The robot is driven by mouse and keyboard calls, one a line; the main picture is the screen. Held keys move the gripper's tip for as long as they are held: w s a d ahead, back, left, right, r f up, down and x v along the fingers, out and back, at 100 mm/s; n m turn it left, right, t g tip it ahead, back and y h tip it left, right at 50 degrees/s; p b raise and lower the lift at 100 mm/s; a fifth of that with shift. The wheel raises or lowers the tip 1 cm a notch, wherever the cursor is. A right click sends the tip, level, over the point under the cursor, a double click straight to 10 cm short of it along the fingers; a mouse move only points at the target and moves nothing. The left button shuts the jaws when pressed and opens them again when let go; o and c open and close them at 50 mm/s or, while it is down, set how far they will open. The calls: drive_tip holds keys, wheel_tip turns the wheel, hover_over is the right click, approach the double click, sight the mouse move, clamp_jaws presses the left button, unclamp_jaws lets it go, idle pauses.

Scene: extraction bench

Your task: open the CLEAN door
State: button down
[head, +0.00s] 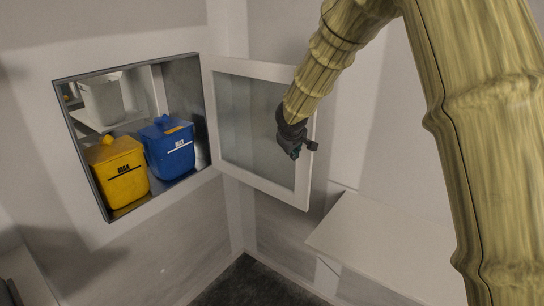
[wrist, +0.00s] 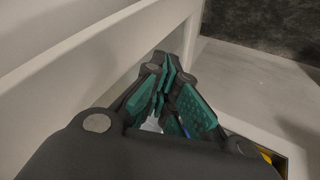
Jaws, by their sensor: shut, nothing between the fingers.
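The door (head: 258,69), a glazed panel in a white frame, stands swung wide open to the right of the wall opening, hinged on its left side. No CLEAN label is readable on it. My gripper (head: 292,150) is in front of the door's pane, near its free right edge. It is shut and empty, with teal finger pads pressed together in the wrist view (wrist: 165,88). A small dark piece (head: 312,146) shows at the door's free edge; I cannot tell whether it is a handle or part of my gripper. Whether my gripper touches the door is unclear.
The wall opening (head: 150,208) holds a yellow bin (head: 120,182), a blue bin (head: 170,162) and a pale container (head: 101,98) on a shelf behind. A white ledge (head: 380,240) juts out at lower right. Dark floor (head: 250,285) is clear below.

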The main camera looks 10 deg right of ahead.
drive_tip(key=s+f+b+v, duration=0.1)
drive_tip(key=b+v, duration=0.1)
drive_tip(key=v, duration=0.7)
drive_tip(key=s+a+f+m+g+y, duration=0.1)
drive_tip(key=s+a+f, duration=0.1)
drive_tip(key=s+f, duration=0.8)
drive_tip(key=s+a+f+g+y, duration=0.2)
drive_tip(key=s+f, duration=0.1)
drive_tip(key=f, duration=1.2)
drive_tip(key=s+a+f+m+g+y, duration=0.1)
drive_tip(key=s+a+f, duration=0.1)
drive_tip(key=s+f, duration=0.8)
drive_tip(key=s+d+f+m+g, duration=0.1)
drive_tip(key=s+f, duration=0.5)
drive_tip(key=s, duration=0.3)
drive_tip(key=s+d+f+m+g+h, duration=0.1)
drive_tip(key=s+f, duration=0.6)
drive_tip(key=s, duration=0.3)
drive_tip(key=s+d+f+m+g, duration=0.1)
drive_tip(key=s+d+f, duration=0.1)
drive_tip(key=s+f, duration=0.4)
drive_tip(key=s, duration=0.4)
drive_tip(key=shift+f+m+h, duration=0.2)
drive_tip(key=shift+m+h, duration=0.1)
drive_tip(key=shift+m, duration=0.1)
